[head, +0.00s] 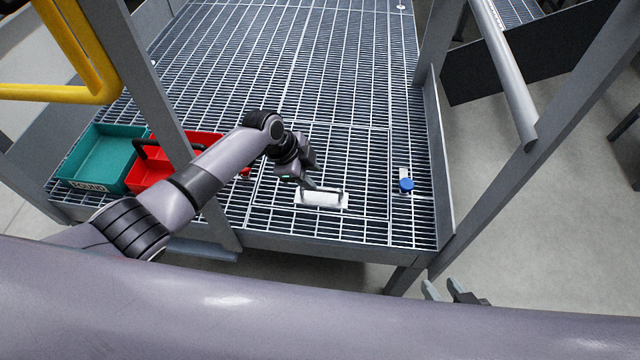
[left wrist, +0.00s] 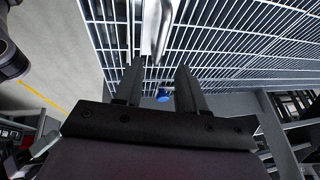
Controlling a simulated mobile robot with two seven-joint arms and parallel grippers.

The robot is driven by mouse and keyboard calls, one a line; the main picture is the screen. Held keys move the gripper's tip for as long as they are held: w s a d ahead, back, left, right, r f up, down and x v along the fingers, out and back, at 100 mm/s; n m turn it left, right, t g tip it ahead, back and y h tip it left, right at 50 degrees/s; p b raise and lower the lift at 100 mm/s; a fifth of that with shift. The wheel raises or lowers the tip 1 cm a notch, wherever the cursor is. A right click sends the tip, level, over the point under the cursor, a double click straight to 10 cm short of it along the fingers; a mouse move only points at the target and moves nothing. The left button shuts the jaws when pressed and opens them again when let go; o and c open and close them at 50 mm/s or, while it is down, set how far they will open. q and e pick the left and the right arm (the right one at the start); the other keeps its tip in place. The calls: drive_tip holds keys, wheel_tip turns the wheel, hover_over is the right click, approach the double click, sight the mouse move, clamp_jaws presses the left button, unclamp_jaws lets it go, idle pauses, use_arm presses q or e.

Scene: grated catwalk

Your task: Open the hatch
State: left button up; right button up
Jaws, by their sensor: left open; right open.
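The hatch (head: 362,160) is a rectangular grated panel lying flush and closed in the catwalk floor. A white handle on a plate (head: 321,199) sits near its front edge. A blue knob (head: 406,185) stands on a small plate just right of the hatch. My left gripper (head: 311,182) is open just above the handle, pointing down at it. In the left wrist view the handle (left wrist: 156,25) lies just beyond the fingertips (left wrist: 160,65), and the blue knob (left wrist: 163,96) shows between the fingers. My right gripper (head: 441,285) is open and empty, low in front of the platform.
A teal crate (head: 88,185) and a red toolbox (head: 140,180) stand on the grating at left. A grey post (head: 165,100) and a yellow rail (head: 70,50) rise at left. A grey rail (head: 505,75) runs at right. The grating behind the hatch is clear.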

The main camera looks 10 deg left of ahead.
sight(323, 188)
use_arm(q)
drive_tip(key=b+x, duration=0.2)
drive_tip(key=x, duration=0.2)
drive_tip(key=shift+f, duration=0.25)
drive_tip(key=shift+b+x, duration=0.6)
drive_tip(key=shift+x, duration=0.3)
clamp_jaws()
